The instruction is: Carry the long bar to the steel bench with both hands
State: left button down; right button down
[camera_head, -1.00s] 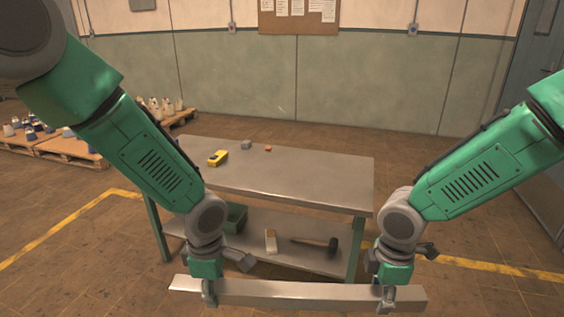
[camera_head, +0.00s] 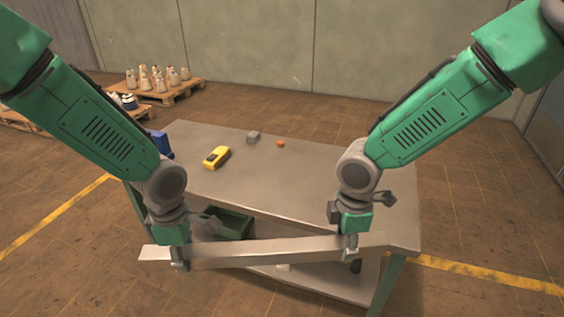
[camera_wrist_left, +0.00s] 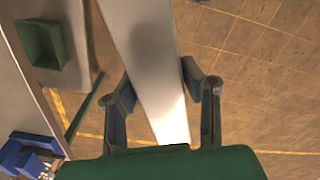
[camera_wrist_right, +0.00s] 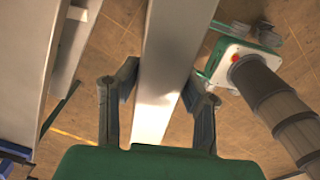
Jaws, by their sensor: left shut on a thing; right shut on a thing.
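The long bar (camera_head: 270,252) is a grey metal beam, held level across the front of the steel bench (camera_head: 310,180). In the head view it overlaps the bench's front edge. My left gripper (camera_head: 180,262) is shut on the bar near its left end. My right gripper (camera_head: 349,250) is shut on it near its right end. The bar also runs between the fingers in the left wrist view (camera_wrist_left: 150,60) and in the right wrist view (camera_wrist_right: 165,70). Whether the bar touches the bench is not clear.
On the bench top are a yellow device (camera_head: 216,157), a grey block (camera_head: 253,137), a small orange block (camera_head: 280,144) and a blue item (camera_head: 161,144). A green bin (camera_head: 232,224) sits on the lower shelf. Pallets with bottles (camera_head: 155,92) stand at the back left. The bench's right side is bare.

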aim_at(291, 174)
jog(key=i+z, duration=0.15)
jog(key=i, duration=0.6)
jog(key=i+j+z, duration=0.2)
jog(key=i, duration=0.6)
